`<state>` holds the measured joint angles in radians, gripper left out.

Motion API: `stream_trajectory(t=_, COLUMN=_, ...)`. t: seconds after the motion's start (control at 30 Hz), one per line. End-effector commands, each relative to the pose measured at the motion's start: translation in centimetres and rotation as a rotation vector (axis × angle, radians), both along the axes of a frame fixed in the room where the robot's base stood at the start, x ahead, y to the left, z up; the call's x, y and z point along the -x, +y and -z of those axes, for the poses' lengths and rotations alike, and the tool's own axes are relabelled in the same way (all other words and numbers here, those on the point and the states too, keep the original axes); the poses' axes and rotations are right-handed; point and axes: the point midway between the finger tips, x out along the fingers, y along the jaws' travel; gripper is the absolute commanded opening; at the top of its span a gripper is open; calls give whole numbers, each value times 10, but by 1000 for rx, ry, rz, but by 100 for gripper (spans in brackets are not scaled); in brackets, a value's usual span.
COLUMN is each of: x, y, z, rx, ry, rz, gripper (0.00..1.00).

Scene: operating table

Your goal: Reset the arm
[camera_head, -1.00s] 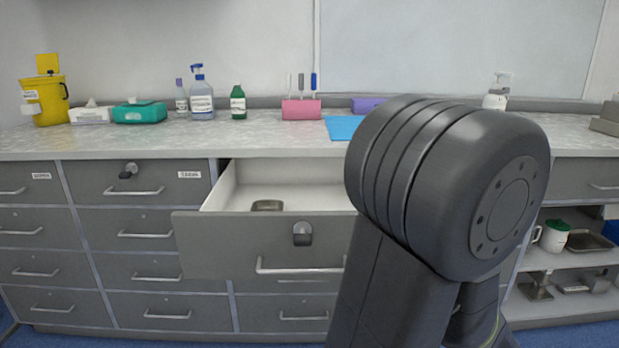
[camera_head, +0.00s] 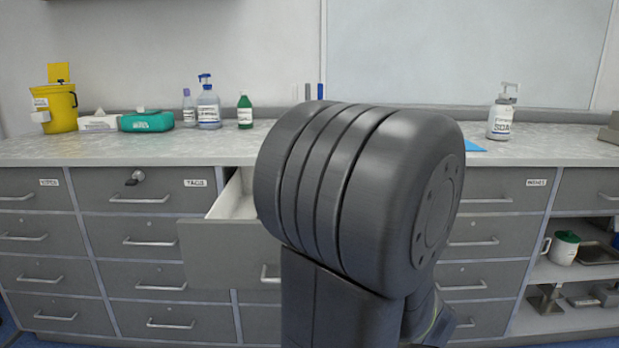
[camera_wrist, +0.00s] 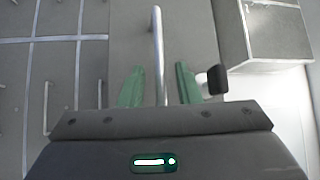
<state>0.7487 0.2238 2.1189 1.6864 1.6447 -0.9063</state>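My gripper (camera_wrist: 160,88) shows in the wrist view with its two green fingers apart. A silver drawer handle (camera_wrist: 157,45) runs between the fingers in that picture; I cannot tell whether they touch it. A black knob or latch (camera_wrist: 217,80) sits just right of the right finger. In the head view my large dark arm joint fills the middle and hides the gripper. A pulled-out grey drawer (camera_head: 225,255) stands partly behind my arm, with its white inside (camera_head: 235,197) partly visible.
Closed drawers lie to the left.

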Motion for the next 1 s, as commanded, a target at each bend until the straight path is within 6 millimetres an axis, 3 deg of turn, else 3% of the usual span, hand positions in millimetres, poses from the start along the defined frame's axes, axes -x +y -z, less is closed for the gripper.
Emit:
stream_trajectory(t=0.63, x=-4, y=8, z=2, rx=0, ry=6, rz=-6, gripper=30)
stream_trajectory(t=0.97, x=11, y=34, z=31, rx=7, ry=96, rz=-77, gripper=30)
stream_trajectory(t=1.0, x=13, y=38, z=35, rx=8, ry=110, rz=-88, gripper=35)
